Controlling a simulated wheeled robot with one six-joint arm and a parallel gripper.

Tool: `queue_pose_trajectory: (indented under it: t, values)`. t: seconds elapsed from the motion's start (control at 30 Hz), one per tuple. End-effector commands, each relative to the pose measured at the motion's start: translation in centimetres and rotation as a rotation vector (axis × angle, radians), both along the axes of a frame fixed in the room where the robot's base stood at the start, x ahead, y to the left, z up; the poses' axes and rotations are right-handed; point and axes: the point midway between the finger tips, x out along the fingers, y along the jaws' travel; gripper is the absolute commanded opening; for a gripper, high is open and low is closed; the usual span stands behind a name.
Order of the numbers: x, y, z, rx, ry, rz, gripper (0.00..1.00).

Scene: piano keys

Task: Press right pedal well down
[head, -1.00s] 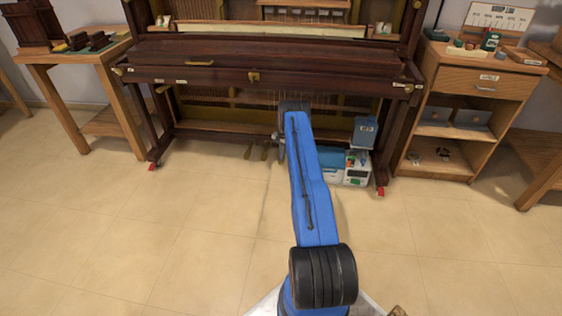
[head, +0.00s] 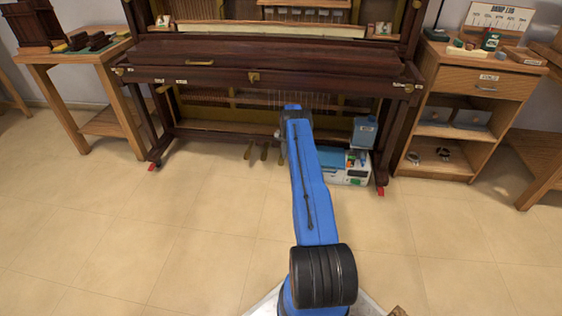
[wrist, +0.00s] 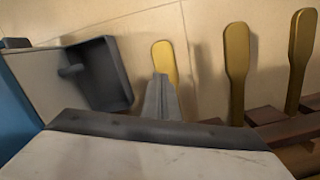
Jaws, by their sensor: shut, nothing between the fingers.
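Three brass pedals stick out below the piano. In the head view the right pedal (head: 280,157) is partly visible beside my arm, with the middle pedal (head: 264,152) and left pedal (head: 248,151) to its left. The wrist view shows them reversed, so the right pedal (wrist: 164,56) is the leftmost there. My gripper (wrist: 163,88) is shut and empty, its grey tip overlapping the right pedal and hiding its lower part. I cannot tell whether the tip touches it or whether the pedal is down. The head view hides the fingertips behind my arm.
A blue container (head: 365,132) and a white-and-blue case (head: 350,172) stand close to the right of my arm under the piano (head: 270,58). A dark open-sided box (wrist: 98,72) is left of the tip in the wrist view. The floor in front is clear.

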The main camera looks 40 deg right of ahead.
Motion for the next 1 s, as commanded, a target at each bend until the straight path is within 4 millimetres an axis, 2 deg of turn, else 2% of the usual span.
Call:
queue_pose_trajectory:
  t: [0.17, 0.63, 1.0]
  values:
    - [0.0, -0.2, 0.8, -0.002, -0.001, -0.001, 0.0]
    - [0.2, -0.7, 7.0, -0.001, 0.0, 0.0, 0.0]
    - [0.2, -0.7, 7.4, 0.0, 0.0, 0.0, 0.0]
